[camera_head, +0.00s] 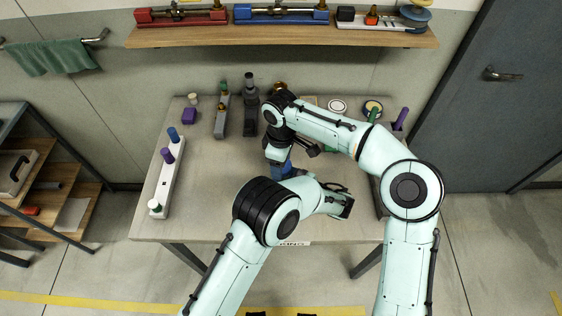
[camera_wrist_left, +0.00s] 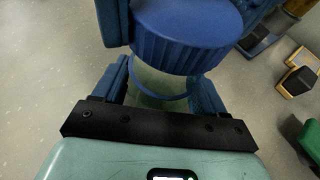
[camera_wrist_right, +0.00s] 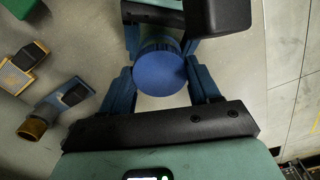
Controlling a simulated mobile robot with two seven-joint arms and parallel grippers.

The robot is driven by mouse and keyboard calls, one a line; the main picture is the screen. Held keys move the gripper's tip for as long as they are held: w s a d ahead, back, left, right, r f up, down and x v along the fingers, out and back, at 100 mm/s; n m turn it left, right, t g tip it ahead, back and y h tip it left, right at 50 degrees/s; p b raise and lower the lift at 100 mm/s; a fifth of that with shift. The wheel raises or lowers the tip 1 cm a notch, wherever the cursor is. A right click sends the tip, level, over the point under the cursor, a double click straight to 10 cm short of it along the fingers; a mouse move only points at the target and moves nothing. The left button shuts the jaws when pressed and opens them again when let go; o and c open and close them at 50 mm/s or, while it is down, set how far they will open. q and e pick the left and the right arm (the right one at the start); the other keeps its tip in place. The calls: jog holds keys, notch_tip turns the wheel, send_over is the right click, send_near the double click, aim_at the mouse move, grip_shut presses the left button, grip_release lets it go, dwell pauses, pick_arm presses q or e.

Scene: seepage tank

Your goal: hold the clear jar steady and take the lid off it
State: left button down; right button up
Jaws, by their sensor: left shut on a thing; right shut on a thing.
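The clear jar (camera_wrist_left: 150,82) shows in the left wrist view, with a thin blue ring around it. My left gripper (camera_wrist_left: 158,95) is shut on its body, a finger on each side. The ribbed blue lid (camera_wrist_left: 185,42) is at the jar's top; I cannot tell whether it is loose. In the right wrist view the lid's round top (camera_wrist_right: 160,73) lies between the fingers of my right gripper (camera_wrist_right: 160,85), which is shut on it. In the head view my arms hide most of the jar; blue parts show at the right gripper (camera_head: 283,168).
A white rack (camera_head: 167,186) with coloured knobs stands at the table's left. A purple block (camera_head: 189,115), grey fixtures (camera_head: 250,108) and a white round piece (camera_head: 337,106) stand along the back. A wooden shelf (camera_head: 280,38) hangs above. The table's left middle is clear.

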jog(key=shift+r, duration=2)
pick_arm(q)
grip_release()
pick_arm(e)
jog(key=shift+f, duration=0.1)
